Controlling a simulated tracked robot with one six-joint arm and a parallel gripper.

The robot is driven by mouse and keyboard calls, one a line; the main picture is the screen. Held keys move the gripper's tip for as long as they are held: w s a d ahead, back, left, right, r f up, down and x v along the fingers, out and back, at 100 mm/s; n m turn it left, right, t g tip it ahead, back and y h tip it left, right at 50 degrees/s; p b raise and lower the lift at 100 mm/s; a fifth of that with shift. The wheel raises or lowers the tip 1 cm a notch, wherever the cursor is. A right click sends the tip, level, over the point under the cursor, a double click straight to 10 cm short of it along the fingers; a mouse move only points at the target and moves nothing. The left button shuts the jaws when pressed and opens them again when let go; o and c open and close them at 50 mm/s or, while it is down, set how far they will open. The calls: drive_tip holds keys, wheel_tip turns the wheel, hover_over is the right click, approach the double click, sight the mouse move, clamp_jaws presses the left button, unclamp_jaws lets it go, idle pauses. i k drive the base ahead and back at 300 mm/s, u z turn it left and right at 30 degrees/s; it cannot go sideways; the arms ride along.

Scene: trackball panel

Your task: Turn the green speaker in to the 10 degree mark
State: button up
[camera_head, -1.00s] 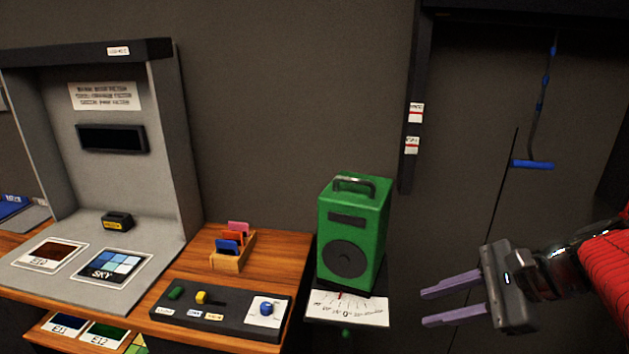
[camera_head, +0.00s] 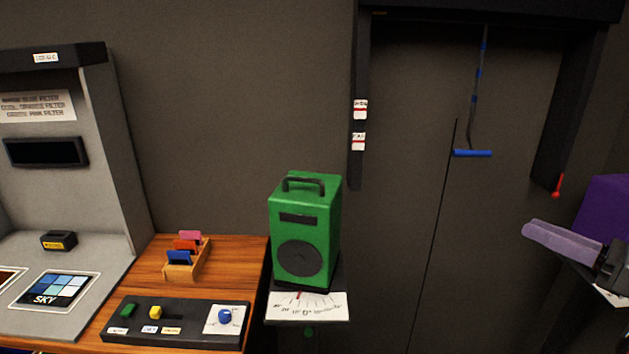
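The green speaker (camera_head: 303,232) stands upright on a small shelf in the middle of the view, with a dark handle on top and a round dark cone on its front. A white scale card (camera_head: 322,309) with degree marks lies on the shelf below its front. A red pointer shows at the card's upper edge, left of the 0 mark; the exact reading is too small to tell. My gripper (camera_head: 560,242) is at the right, well apart from the speaker. Its lilac fingers overlap in this view, so the gap between them is hidden.
A control panel (camera_head: 180,336) with green, yellow and blue knobs and a wooden card holder (camera_head: 186,262) are on the wooden table left of the speaker. A grey booth (camera_head: 115,150) stands further left. A purple box (camera_head: 605,215) is behind my gripper. A blue-handled pull (camera_head: 472,153) hangs behind.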

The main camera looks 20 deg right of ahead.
sight(305, 210)
drive_tip(key=k, duration=0.5)
drive_tip(key=z, duration=0.25)
drive_tip(key=i, duration=0.85)
drive_tip(key=u, duration=1.5)
